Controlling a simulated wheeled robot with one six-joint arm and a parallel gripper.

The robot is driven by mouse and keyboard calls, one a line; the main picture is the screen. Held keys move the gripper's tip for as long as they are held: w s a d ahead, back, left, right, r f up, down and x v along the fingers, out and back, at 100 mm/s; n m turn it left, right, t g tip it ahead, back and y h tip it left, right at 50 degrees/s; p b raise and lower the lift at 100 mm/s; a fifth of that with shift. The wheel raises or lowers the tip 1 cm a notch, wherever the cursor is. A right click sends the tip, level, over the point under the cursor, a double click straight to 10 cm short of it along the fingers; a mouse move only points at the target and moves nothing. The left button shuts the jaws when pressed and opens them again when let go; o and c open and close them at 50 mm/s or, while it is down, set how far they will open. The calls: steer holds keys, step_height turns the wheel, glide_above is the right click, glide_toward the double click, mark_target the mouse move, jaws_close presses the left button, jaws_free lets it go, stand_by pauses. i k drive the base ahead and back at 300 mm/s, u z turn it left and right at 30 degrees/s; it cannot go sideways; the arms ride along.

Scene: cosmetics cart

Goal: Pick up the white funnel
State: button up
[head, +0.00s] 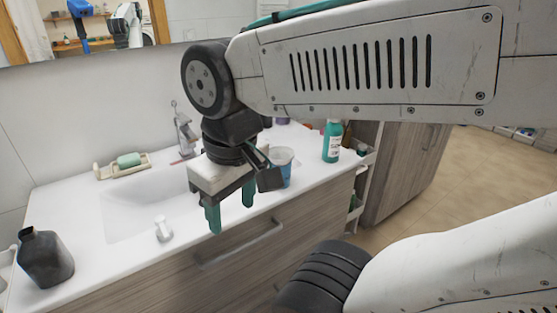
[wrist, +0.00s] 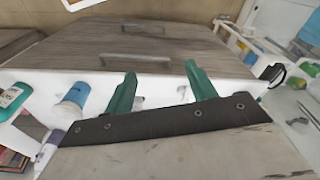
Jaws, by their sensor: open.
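A small white piece that looks like the funnel (head: 163,229) stands on the white counter near its front edge, in the head view. My gripper (head: 231,215) is to the right of it and apart from it, above the counter's front edge, with its green fingers pointing down. In the wrist view my gripper (wrist: 160,70) shows its two fingers spread, with nothing held between them. Small pale shapes show low between the fingers there; I cannot tell whether one of them is the funnel.
A blue-and-white cup (head: 281,165) and a teal bottle (head: 332,142) stand on the right. A dark bottle (head: 45,258) stands at front left. Behind are the sink basin (head: 130,205), the faucet (head: 184,130) and a soap dish (head: 112,170).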

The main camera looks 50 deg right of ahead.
mark_target(280, 155)
steer(key=u, duration=2.15)
steer(key=i, duration=0.95)
steer(key=z, duration=2.9)
